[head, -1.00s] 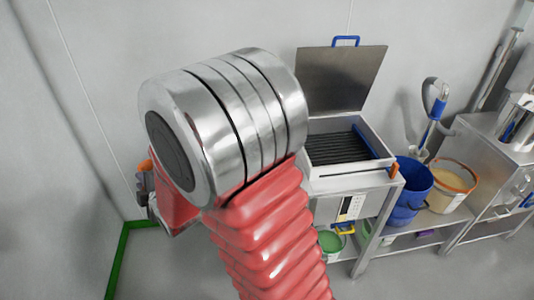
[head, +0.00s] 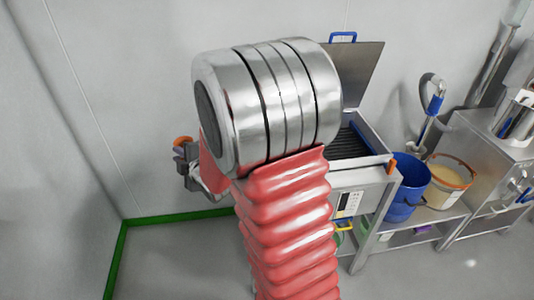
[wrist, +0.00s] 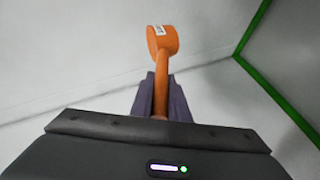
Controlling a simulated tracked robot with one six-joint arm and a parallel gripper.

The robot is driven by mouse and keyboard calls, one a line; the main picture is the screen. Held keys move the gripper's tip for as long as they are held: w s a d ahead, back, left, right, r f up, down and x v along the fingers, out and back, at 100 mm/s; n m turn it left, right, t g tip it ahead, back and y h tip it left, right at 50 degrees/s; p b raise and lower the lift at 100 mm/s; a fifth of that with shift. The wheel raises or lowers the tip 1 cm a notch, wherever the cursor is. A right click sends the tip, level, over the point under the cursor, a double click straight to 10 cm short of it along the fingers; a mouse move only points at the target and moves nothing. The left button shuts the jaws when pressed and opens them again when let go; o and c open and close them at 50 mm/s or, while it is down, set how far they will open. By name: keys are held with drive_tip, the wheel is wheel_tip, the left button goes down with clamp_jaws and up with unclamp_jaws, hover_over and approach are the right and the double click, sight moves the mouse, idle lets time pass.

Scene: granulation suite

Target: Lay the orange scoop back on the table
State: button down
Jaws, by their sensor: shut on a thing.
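The orange scoop (wrist: 162,40) stands out beyond my gripper (wrist: 160,97) in the wrist view, its handle between the two dark fingers. A small white label shows on its cup. My gripper is shut on the handle and holds the scoop in the air, with wall and floor behind it. In the head view the orange scoop (head: 183,141) shows only in part, at the left of my arm. My gripper (head: 186,160) is mostly hidden there behind my arm's silver joint. The steel table (head: 384,230) stands to the right of my arm, partly hidden by it.
An open steel box (head: 358,62) with a raised lid and dark bars inside sits on the table. A blue bucket (head: 407,190) and a cream tub (head: 449,185) stand to its right. A steel cabinet (head: 490,160) is at far right. Grey walls with green edging (head: 170,219) close the left.

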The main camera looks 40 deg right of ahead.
drive_tip(key=s+d, duration=0.4)
drive_tip(key=d, duration=0.4)
drive_tip(key=s+d+m+h, duration=0.1)
drive_tip(key=s+d, duration=0.4)
drive_tip(key=d, duration=0.3)
drive_tip(key=s+d, duration=0.5)
drive_tip(key=d, duration=0.3)
drive_tip(key=shift+d+f+h, duration=0.25)
drive_tip(key=shift+d+h, duration=0.15)
drive_tip(key=shift+f, duration=0.1)
drive_tip(key=shift+f, duration=2.85)
drive_tip(key=shift+f, duration=2.05)
drive_tip(key=shift+f, duration=0.1)
drive_tip(key=c, duration=1.7)
unclamp_jaws()
